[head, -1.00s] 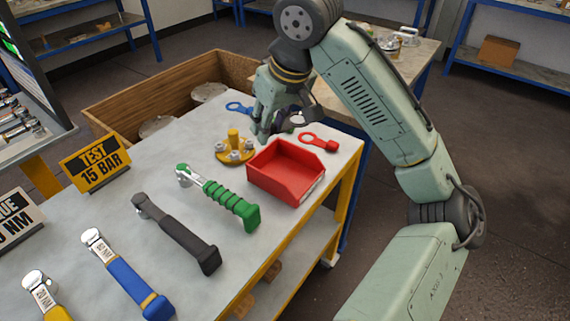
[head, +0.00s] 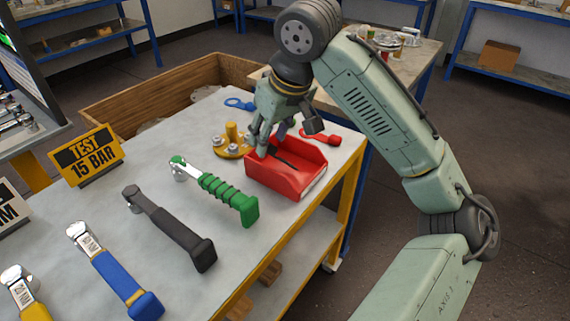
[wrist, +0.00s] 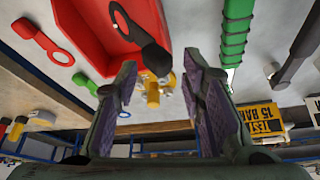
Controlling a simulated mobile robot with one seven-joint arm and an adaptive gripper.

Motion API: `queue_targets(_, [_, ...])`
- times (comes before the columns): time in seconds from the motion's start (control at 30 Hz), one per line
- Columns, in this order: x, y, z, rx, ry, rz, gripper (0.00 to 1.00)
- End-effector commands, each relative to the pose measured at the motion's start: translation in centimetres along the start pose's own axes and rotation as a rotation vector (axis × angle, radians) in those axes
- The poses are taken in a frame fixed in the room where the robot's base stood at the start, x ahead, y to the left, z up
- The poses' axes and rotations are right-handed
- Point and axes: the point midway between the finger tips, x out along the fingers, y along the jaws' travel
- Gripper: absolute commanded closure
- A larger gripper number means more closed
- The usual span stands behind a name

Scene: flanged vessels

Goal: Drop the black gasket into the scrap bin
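The black gasket (wrist: 141,38), a ring with a dark tab, shows in the wrist view over the red bin (wrist: 85,25), its tab crossing the rim nearest my fingers. In the head view it is a dark shape (head: 282,157) within the outline of the red bin (head: 287,184). I cannot tell whether it rests in the bin or is still above it. My gripper (head: 287,140) is just above the bin's far side. In the wrist view its fingers (wrist: 160,64) stand wide apart, with neither touching the gasket's tab.
A yellow flange with studs (head: 232,141) stands just left of the bin. Red (head: 322,135) and blue (head: 240,103) ring-shaped gaskets lie behind. Green (head: 229,196), black and blue wrenches lie on the near left. A wooden crate (head: 190,88) is behind the table.

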Motion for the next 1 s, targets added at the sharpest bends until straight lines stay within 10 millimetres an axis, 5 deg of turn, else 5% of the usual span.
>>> queue_targets(0.2, [0.0, 0.0, 0.0, 0.000, 0.000, -0.001, 0.49])
queue_targets(0.57, [-0.6, 0.0, 0.0, 0.000, 0.000, 0.000, 0.49])
queue_targets(1.0, [-9.1, 0.1, 0.0, 0.002, 0.001, 0.004, 0.49])
